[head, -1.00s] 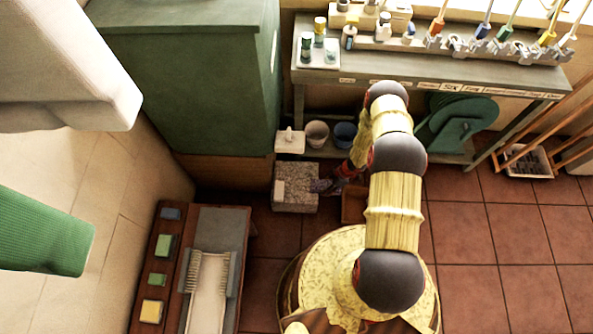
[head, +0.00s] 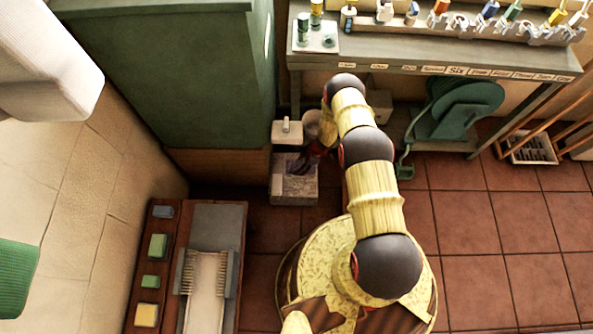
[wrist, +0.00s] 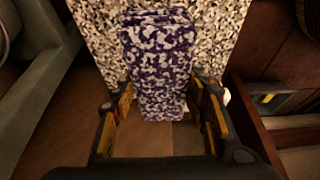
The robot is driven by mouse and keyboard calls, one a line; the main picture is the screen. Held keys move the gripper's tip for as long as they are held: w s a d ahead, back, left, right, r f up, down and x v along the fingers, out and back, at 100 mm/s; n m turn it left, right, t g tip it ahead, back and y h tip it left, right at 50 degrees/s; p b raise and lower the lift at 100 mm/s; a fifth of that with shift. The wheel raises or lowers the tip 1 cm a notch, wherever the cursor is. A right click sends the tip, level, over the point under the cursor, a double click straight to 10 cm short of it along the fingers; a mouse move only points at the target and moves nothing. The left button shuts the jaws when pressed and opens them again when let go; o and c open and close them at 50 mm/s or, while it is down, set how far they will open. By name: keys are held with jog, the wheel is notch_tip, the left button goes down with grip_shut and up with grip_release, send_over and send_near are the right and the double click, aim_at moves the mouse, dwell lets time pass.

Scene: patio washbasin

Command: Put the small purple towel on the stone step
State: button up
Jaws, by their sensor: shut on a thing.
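The small purple towel (wrist: 158,50) has a purple and white mottled pattern and looks folded into a block. My gripper (wrist: 164,98) is shut on it, one finger on each side. In the wrist view the towel overlaps the speckled stone step (wrist: 98,40), and its near end reaches past the step's edge. In the head view my gripper (head: 310,160) is at the right part of the step (head: 292,188), and the towel there is small and dark. I cannot tell whether the towel touches the step's top.
A white box (head: 286,132) and a pale bucket (head: 312,122) stand behind the step. A green cabinet (head: 170,90) rises at left. A green hose reel (head: 455,120) is under the bench.

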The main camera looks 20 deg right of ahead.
aim_at(302, 163)
jog(key=shift+w+a+f+b, duration=0.15)
jog(key=shift+w+a+f, duration=0.15)
jog(key=shift+f, duration=0.1)
jog(key=shift+w+a+f+b, duration=0.15)
jog(key=shift+w+f, duration=0.15)
jog(key=shift+f, duration=0.1)
jog(key=shift+w+a+f+b, duration=0.1)
jog(key=shift+f+b, duration=0.3)
jog(key=shift+f, duration=0.5)
jog(key=shift+w+a+f+b, duration=0.1)
jog(key=shift+f+b, duration=0.25)
jog(key=shift+f, duration=0.55)
jog(key=shift+f, duration=0.1)
jog(key=o, duration=1.3)
jog(key=p+v, duration=0.4)
jog(key=v, duration=0.8)
